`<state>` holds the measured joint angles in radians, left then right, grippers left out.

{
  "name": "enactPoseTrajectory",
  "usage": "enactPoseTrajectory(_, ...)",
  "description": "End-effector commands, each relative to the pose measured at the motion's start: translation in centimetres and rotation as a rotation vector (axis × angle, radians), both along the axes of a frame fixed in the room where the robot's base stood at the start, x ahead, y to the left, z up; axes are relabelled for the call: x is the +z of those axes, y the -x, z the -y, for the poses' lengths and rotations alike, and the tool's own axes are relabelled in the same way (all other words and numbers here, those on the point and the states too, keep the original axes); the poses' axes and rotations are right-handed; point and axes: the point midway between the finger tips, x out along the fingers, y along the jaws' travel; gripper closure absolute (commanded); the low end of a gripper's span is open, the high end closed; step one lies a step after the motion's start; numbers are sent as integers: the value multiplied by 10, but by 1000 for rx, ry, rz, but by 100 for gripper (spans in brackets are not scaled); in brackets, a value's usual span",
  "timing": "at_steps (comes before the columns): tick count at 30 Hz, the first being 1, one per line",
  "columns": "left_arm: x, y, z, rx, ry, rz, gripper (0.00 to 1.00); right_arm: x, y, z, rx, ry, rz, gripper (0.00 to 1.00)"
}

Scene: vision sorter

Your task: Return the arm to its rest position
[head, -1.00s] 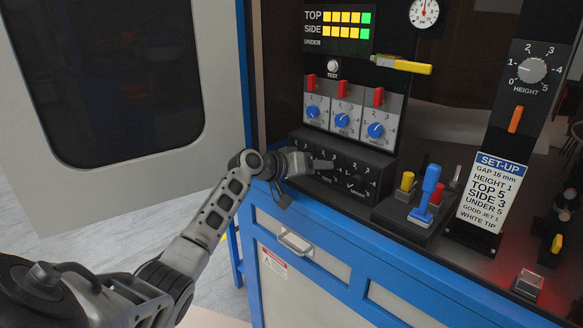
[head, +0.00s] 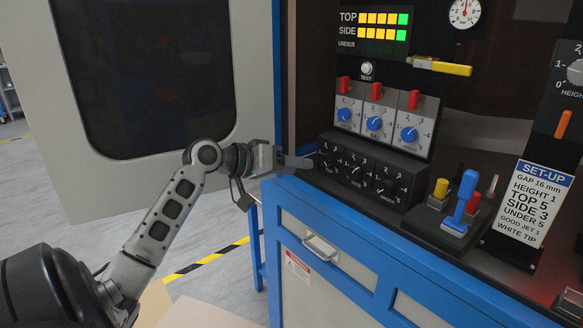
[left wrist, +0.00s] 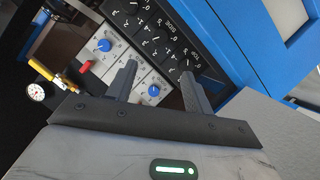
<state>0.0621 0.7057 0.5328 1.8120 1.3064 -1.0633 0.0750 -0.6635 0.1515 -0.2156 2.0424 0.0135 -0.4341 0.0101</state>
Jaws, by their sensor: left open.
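My left arm comes in from the lower left of the head view. Its gripper (head: 300,163) is at the left front edge of the machine's desk, beside the black dial box (head: 372,172). In the left wrist view the two fingers of the gripper (left wrist: 158,90) stand apart with nothing between them. Beyond them are the black dial box (left wrist: 165,32) and the white panels with blue knobs (left wrist: 153,90). I cannot tell from the head view whether the fingers touch the box. My right gripper is not in view.
A large grey door (head: 215,165) with a dark window stands behind my arm. The blue cabinet (head: 300,205) with a drawer handle is below the desk. A blue joystick (head: 463,195) and a set-up card (head: 530,205) stand to the right. Floor at the lower middle is open.

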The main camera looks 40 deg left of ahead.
Motion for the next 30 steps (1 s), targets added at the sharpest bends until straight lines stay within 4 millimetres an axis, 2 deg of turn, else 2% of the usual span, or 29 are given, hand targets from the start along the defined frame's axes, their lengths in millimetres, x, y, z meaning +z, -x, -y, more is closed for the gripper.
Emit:
enactPoseTrajectory(12,-1,-1,0,1,0,0,48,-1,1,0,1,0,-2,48)
enactPoseTrajectory(14,-6,-1,1,2,-5,-7,48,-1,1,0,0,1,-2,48)
enactPoseTrajectory(16,-22,-1,7,5,-19,-30,48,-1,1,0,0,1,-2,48)
enactPoseTrajectory(17,-33,-1,10,10,-30,-44,48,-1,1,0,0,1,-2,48)
enactPoseTrajectory(20,-87,4,29,19,-89,-109,48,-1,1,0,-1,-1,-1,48)
enactPoseTrajectory(23,-154,20,61,13,-182,-181,48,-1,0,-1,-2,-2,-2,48)
enactPoseTrajectory(24,-179,30,76,5,-222,-204,48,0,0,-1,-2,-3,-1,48)
enactPoseTrajectory(27,-235,62,120,-32,-320,-243,48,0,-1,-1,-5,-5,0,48)
enactPoseTrajectory(29,-262,84,150,-65,-375,-251,48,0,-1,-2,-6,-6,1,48)
enactPoseTrajectory(30,-276,99,171,-89,-409,-250,48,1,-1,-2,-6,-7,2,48)
